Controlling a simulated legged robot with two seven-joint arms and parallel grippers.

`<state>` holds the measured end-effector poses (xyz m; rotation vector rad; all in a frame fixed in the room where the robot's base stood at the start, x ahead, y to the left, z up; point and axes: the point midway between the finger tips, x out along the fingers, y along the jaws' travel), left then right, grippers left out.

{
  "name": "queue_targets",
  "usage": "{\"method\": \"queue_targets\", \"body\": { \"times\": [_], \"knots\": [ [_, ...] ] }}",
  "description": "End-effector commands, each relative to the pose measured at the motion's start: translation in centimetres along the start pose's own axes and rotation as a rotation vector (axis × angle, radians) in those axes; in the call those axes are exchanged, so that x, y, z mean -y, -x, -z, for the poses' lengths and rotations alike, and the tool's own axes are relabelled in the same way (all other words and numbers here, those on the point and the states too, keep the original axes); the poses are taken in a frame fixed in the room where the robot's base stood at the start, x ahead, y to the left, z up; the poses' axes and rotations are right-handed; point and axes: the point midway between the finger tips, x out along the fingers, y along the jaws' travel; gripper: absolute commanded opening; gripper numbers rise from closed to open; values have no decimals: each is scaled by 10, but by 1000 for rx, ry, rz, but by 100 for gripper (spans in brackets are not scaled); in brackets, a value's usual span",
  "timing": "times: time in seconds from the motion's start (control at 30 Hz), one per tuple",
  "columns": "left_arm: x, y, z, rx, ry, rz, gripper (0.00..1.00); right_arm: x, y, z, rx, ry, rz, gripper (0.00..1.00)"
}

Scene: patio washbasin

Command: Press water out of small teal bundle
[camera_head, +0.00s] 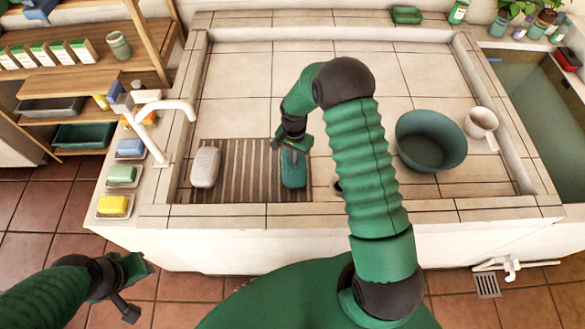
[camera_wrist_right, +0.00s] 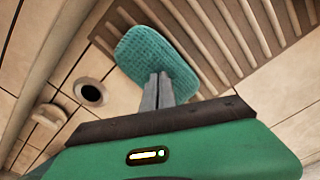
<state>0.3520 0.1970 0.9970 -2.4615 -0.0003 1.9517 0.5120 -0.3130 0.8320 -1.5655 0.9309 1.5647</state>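The small teal bundle (camera_head: 293,170) lies on the brown ribbed mat (camera_head: 241,160), near its right edge. In the right wrist view the bundle (camera_wrist_right: 150,45) is a rounded, textured pad. My right gripper (camera_head: 291,152) is above it, pointing down. Its two grey fingers (camera_wrist_right: 158,80) are together with nothing visible between them, and their tips overlap the bundle's near edge. I cannot tell whether they touch it. My left gripper (camera_head: 138,277) hangs over the floor at lower left, away from the basin; its opening is unclear.
A pale rounded block (camera_head: 205,166) lies at the mat's left. A drain hole (camera_wrist_right: 89,92) is beside the mat. A dark green bowl (camera_head: 430,142) and white mug (camera_head: 481,124) stand at the right. A white faucet (camera_head: 160,108) rises on the left rim. The basin's back is clear.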

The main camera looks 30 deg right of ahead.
Motion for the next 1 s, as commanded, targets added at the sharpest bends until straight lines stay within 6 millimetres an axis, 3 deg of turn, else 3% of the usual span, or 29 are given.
{"method": "queue_targets", "body": {
  "times": [1.0],
  "knots": [
    [0, -1, 0, 0, 0, 0, 36, -2, -7, -3, 8, 1, -7, 0]
  ]
}}
